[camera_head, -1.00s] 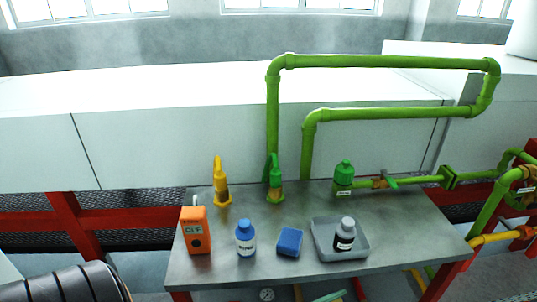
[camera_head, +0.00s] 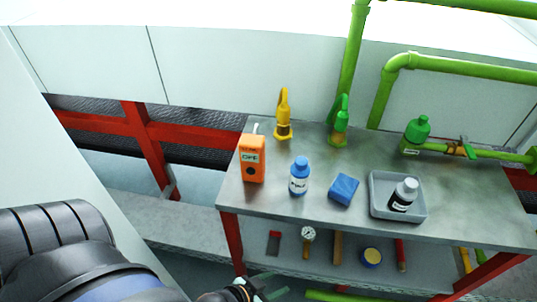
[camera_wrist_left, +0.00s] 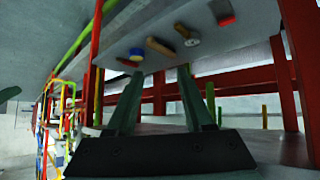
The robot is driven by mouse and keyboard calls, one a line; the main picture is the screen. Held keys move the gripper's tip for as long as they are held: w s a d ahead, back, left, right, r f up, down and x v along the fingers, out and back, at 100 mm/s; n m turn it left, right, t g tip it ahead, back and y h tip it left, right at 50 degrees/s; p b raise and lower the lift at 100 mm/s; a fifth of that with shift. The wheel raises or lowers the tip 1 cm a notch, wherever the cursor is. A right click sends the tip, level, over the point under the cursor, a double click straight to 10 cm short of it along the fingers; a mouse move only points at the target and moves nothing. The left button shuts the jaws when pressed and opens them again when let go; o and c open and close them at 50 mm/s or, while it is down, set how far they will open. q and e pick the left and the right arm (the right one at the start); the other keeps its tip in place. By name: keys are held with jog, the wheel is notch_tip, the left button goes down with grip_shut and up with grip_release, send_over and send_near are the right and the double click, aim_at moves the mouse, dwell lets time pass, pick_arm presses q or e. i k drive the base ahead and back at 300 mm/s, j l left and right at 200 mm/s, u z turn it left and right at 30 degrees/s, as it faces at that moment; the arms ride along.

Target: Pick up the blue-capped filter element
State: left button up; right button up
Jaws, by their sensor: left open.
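A short round piece with a blue top and yellow rim (camera_head: 371,257) lies on the lower shelf of the metal table. It also shows in the left wrist view (camera_wrist_left: 136,55), beyond my fingers. A white bottle with a blue cap (camera_head: 300,177) stands upright on the tabletop, left of a blue block (camera_head: 344,189). I cannot tell for sure which of these is the filter element. My left gripper (camera_head: 262,288) is at the bottom edge, in front of the lower shelf. In the wrist view its two fingers (camera_wrist_left: 159,74) are apart with nothing between them. My right gripper is out of view.
The tabletop (camera_head: 270,203) overhangs the shelf, and red legs (camera_head: 232,243) stand at its corners. The shelf also holds a gauge (camera_head: 308,235), a wooden handle (camera_head: 338,246) and red tools. A grey tray (camera_head: 386,208) with a bottle and an orange meter (camera_head: 251,158) stand on top.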

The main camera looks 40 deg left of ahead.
aim_at(300, 170)
jog(key=i+j+u, duration=0.1)
jog(key=u, duration=0.75)
jog(key=l+u, duration=0.2)
jog(key=u, duration=0.2)
jog(key=l+u, duration=0.2)
jog(key=u, duration=0.15)
jog(key=k+l+u, duration=0.1)
jog(key=u, duration=0.3)
jog(key=k+l, duration=0.05)
